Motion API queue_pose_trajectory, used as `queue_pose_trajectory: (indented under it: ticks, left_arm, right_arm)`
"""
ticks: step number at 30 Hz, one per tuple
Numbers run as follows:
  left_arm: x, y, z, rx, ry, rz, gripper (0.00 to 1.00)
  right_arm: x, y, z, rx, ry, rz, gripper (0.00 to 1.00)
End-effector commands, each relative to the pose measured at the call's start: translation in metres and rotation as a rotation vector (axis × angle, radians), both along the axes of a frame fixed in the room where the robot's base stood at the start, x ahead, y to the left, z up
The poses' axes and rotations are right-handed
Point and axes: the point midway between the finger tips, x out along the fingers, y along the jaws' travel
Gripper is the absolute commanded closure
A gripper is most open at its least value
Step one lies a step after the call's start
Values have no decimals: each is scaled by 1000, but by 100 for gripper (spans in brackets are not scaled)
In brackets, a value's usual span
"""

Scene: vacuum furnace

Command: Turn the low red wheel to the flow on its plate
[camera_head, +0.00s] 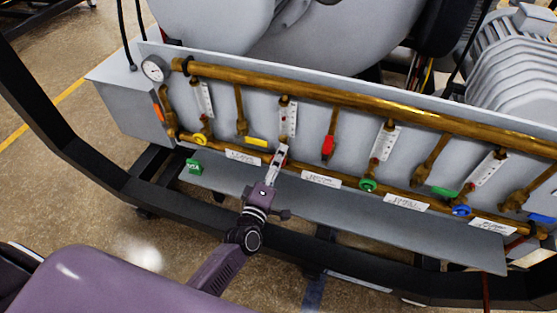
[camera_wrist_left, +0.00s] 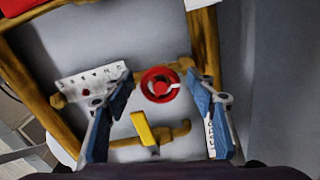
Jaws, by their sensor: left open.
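The low red wheel (camera_wrist_left: 160,84) shows in the left wrist view, with a pale mark on its right side. My left gripper (camera_wrist_left: 160,78) is open, with one blue-padded finger on each side of the wheel; I see gaps, not contact. A white scale plate (camera_wrist_left: 90,84) with a red dot is left of the wheel. A white lettered plate (camera_wrist_left: 210,136) on the right is partly hidden by a finger; I cannot read it. In the head view my left gripper (camera_head: 281,152) reaches the panel and hides the red wheel. My right gripper is not in view.
A yellow lever (camera_wrist_left: 143,128) lies close below the wheel. Along the panel are a yellow wheel (camera_head: 200,139), a green wheel (camera_head: 368,185), a blue wheel (camera_head: 461,210) and a red lever (camera_head: 328,147). A brass pipe (camera_head: 330,99) runs above. A grey shelf (camera_head: 350,207) juts out below.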

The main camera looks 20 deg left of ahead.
Motion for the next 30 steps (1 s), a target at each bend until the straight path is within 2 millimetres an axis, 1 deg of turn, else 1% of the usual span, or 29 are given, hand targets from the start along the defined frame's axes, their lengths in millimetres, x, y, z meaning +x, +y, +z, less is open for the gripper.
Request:
queue_pose_trajectory:
  ticks: [4,9,15,18,21,30]
  left_arm:
    - [-16,0,-2,1,3,0,48]
    - [-43,1,-2,1,5,-1,48]
    - [-69,2,-2,2,4,-1,48]
    - [-76,2,-2,1,3,-1,48]
    - [-79,3,-1,1,2,-1,48]
    - [-79,3,-1,1,2,-1,48]
  right_arm:
    - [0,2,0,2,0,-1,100]
    - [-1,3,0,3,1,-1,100]
    - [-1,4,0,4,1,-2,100]
    - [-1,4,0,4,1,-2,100]
    - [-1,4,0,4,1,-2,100]
    - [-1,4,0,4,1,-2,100]
